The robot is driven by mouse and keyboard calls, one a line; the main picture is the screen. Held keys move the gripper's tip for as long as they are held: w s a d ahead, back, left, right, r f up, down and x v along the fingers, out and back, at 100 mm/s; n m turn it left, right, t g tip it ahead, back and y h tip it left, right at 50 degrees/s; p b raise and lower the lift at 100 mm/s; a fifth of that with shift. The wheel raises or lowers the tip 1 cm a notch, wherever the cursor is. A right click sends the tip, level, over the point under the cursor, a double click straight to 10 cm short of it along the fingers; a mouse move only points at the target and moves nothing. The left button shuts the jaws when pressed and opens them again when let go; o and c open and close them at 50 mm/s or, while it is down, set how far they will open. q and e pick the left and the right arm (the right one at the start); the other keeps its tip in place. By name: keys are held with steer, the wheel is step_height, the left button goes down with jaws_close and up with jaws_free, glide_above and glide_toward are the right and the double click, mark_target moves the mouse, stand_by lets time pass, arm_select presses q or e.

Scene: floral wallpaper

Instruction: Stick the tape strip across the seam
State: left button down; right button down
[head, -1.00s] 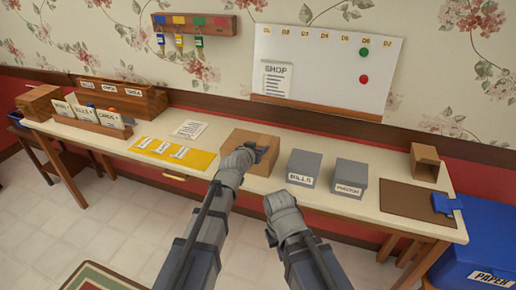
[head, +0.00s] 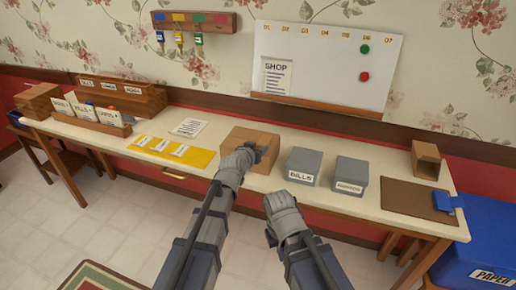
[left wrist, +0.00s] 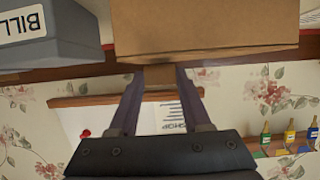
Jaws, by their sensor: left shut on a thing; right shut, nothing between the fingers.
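The brown cardboard box (head: 240,135) stands in the middle of the long table, also at the top of the left wrist view (left wrist: 205,28). My left gripper (head: 260,155) is over the box's top, near its right side. In the left wrist view, its fingers (left wrist: 162,78) are shut on a small brown piece, the tape strip (left wrist: 160,76), close to the box's edge. I cannot tell whether the strip touches the box. The seam is hidden or too small to make out. My right gripper (head: 279,198) is shut and empty at the table's front edge, right of the box.
Two grey lidded boxes (head: 304,166) (head: 350,178) stand close on the right. A yellow mat (head: 173,152) and a paper sheet (head: 189,127) lie left. An open brown box (head: 426,160) and a dark brown board (head: 412,198) are at the right end.

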arm_select(q)
steer(key=shift+f+b, duration=0.35)
steer(key=shift+f, duration=0.05)
stand_by(0.7)
jaws_free()
stand_by(0.4)
steer(key=shift+s, duration=0.1)
steer(key=p+v, duration=0.2)
steer(key=v, duration=0.5)
steer(key=shift+p, duration=0.35)
stand_by(0.5)
